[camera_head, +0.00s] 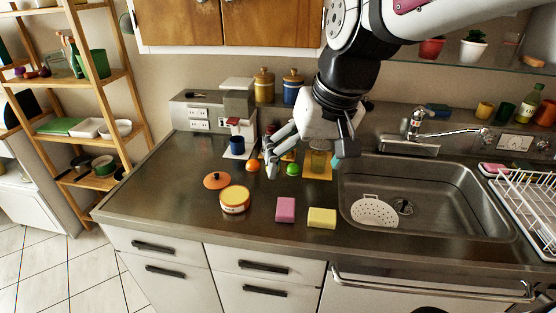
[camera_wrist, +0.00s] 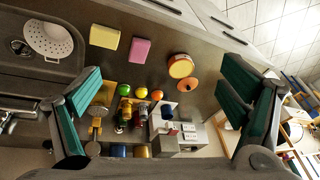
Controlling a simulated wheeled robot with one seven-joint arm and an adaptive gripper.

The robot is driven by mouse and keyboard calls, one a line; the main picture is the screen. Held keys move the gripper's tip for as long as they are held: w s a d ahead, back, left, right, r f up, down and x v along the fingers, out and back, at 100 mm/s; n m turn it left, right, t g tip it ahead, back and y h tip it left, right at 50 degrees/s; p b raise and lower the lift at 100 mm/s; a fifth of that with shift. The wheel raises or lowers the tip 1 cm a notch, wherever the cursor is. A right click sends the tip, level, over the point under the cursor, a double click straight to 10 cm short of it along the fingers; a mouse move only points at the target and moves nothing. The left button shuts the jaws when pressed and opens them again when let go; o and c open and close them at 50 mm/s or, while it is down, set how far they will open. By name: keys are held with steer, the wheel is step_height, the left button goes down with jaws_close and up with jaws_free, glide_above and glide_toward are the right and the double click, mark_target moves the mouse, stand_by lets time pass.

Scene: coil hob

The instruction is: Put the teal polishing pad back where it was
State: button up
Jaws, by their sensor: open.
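I cannot pick out a teal polishing pad for certain in either view. A pink sponge (camera_head: 286,209) and a yellow sponge (camera_head: 321,218) lie apart on the steel counter, left of the sink; the wrist view also shows the pink one (camera_wrist: 139,50) and the yellow one (camera_wrist: 104,37). A small blue pad-like thing (camera_head: 437,110) lies on the ledge behind the tap. My gripper (camera_head: 308,165) is above the back of the counter, its fingers spread wide with nothing between them. In the wrist view my gripper (camera_wrist: 160,88) is open, with teal inner finger faces.
An orange-yellow tin (camera_head: 234,199) and an orange lid (camera_head: 217,180) stand left of the sponges. Fruit, jars and a coffee machine (camera_head: 239,110) crowd the back. The sink (camera_head: 440,215) holds a white strainer (camera_head: 374,211). A dish rack (camera_head: 530,205) stands right. The counter's front left is clear.

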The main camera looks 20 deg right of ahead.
steer(key=s+a+r+n+t, duration=0.2)
steer(key=s+a, duration=0.1)
steer(key=s, duration=0.6)
steer(key=shift+a+r+h, duration=0.3)
steer(key=shift+r+h, duration=0.05)
steer(key=shift+h, duration=0.05)
